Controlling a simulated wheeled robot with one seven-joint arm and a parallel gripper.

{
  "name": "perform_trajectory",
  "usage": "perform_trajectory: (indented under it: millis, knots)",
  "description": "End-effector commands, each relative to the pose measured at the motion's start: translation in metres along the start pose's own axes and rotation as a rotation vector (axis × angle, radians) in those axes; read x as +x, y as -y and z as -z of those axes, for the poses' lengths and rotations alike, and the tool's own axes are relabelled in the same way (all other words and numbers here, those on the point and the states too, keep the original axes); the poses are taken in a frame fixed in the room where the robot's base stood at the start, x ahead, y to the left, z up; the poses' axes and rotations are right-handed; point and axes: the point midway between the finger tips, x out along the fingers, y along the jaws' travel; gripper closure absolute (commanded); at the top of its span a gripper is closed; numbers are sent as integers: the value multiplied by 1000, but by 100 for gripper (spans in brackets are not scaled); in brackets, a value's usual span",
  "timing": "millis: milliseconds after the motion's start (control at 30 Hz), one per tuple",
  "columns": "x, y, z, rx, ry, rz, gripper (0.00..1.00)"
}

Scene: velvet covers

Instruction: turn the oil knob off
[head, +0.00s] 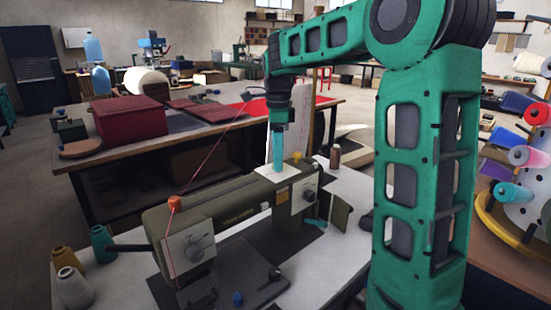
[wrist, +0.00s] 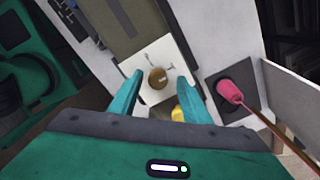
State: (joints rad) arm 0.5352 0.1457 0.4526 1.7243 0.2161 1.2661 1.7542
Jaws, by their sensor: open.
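An olive sewing machine (head: 235,205) stands on a pale table. On its top is a white plate (head: 262,170). In the wrist view the white plate (wrist: 150,97) carries a round brass-brown knob (wrist: 158,78) with dark marks around it; I take this as the oil knob. My gripper (head: 277,162) points down over the plate and hides the knob in the head view. In the wrist view my gripper (wrist: 160,78) is open, its teal fingertips on either side of the knob, with gaps visible. I cannot tell how far above the plate they are.
A small yellow part (wrist: 178,113) sits near the right finger, and a pink spool-like piece (wrist: 230,92) lies to the right. An orange cap with thread (head: 174,203) rises from the machine's left end. Thread cones (head: 73,287) stand at the front left.

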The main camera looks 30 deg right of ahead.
Motion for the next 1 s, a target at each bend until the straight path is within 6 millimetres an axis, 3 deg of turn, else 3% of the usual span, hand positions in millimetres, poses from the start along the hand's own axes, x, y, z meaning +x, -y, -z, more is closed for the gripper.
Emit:
perform_trajectory:
  millis: [300, 500, 1000]
  knots:
    - [-55, 2, -3, -1, 0, 5, 56]
    - [-81, 2, -3, -1, 0, 3, 56]
    - [-103, 2, -2, 0, 0, 3, 56]
